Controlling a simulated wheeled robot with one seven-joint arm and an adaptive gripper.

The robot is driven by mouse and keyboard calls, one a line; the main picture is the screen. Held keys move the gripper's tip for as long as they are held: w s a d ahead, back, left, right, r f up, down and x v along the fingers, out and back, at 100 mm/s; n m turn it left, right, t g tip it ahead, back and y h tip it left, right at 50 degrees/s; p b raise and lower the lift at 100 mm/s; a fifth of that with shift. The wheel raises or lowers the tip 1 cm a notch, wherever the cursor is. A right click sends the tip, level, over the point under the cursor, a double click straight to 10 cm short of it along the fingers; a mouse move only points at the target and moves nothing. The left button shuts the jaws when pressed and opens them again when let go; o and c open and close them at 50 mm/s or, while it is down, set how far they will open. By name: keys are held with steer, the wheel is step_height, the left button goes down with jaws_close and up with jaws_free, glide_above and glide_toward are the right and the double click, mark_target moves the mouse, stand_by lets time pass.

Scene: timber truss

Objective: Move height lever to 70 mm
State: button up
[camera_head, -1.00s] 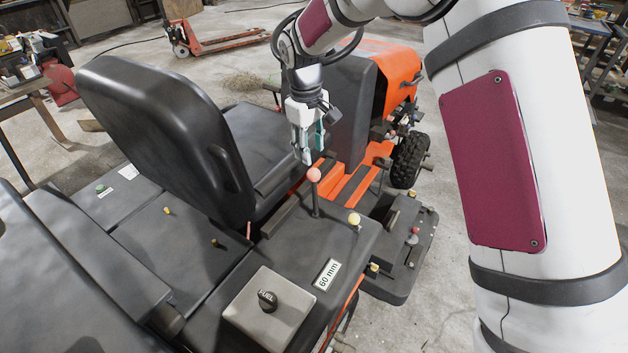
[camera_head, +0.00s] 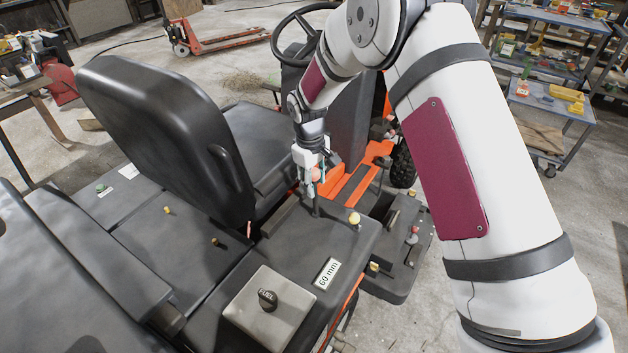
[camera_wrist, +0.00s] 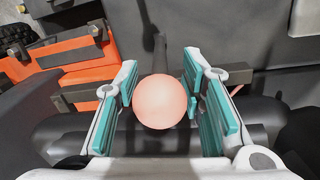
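The height lever is a dark upright rod with a pink ball knob (camera_head: 316,174), standing on the black console beside the seat. A label (camera_head: 328,273) on the console reads "60 mm". My gripper (camera_head: 311,180) is at the knob, pointing down. In the wrist view the knob (camera_wrist: 161,101) sits between the two teal-padded fingers of my gripper (camera_wrist: 160,97). The fingers are open, with a gap visible on the left side of the knob and a narrower one on the right. The rod runs away behind the knob.
A yellow knob (camera_head: 354,218) stands just right of the lever. The black seat (camera_head: 165,135) is close on the left. The steering wheel (camera_head: 300,35) is behind my arm.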

jaws_close()
steer(key=shift+s+a+f, duration=0.1)
steer(key=shift+s+a, duration=0.3)
steer(key=shift+s, duration=0.2)
steer(key=shift+s+a+f, duration=0.1)
steer(key=shift+s+a, duration=0.3)
steer(key=shift+s, duration=0.15)
jaws_free()
step_height(320, 180, up, 12)
steer(key=shift+s+a, duration=0.35)
